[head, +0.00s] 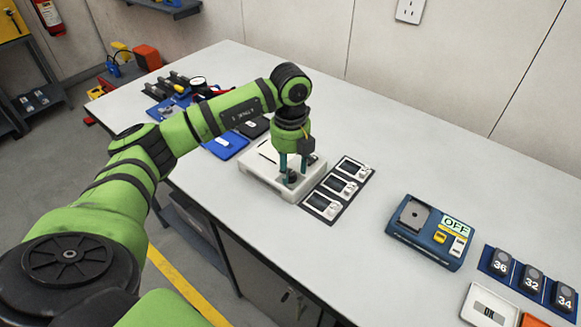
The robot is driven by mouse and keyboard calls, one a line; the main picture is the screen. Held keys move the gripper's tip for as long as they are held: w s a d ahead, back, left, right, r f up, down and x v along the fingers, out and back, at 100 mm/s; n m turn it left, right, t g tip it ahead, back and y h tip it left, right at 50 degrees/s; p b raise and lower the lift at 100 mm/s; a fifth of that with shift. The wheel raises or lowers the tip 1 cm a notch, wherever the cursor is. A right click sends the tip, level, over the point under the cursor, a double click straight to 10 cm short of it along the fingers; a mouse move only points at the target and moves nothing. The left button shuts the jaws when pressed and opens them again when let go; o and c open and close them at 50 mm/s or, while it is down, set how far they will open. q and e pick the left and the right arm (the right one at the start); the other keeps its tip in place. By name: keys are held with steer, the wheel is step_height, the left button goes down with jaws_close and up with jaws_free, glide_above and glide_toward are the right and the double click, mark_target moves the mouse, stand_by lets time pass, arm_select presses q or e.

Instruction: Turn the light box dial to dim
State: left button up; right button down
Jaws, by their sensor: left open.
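The light box (256,179) is a low white box with a dark panel, near the front edge of the table. Its black dial (292,178) stands on the box's front right part. My left gripper (293,167) points straight down over the dial, with its two teal fingers apart, one on each side of it. I cannot tell whether the fingers touch the dial. The gripper covers part of the box, and the dial's marks are too small to read. My right gripper is not in the picture.
A dark mat (336,190) with several small devices lies right of the box. A blue device (428,236) reading OFF stands further right, near numbered blocks (528,281). Blue trays (224,146) and tools lie to the left. The table's back right (430,150) is clear.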

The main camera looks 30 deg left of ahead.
mark_target(290, 173)
arm_select(q)
step_height(290, 173, up, 11)
steer(key=shift+r, duration=0.15)
steer(key=shift+s, duration=0.1)
stand_by(0.6)
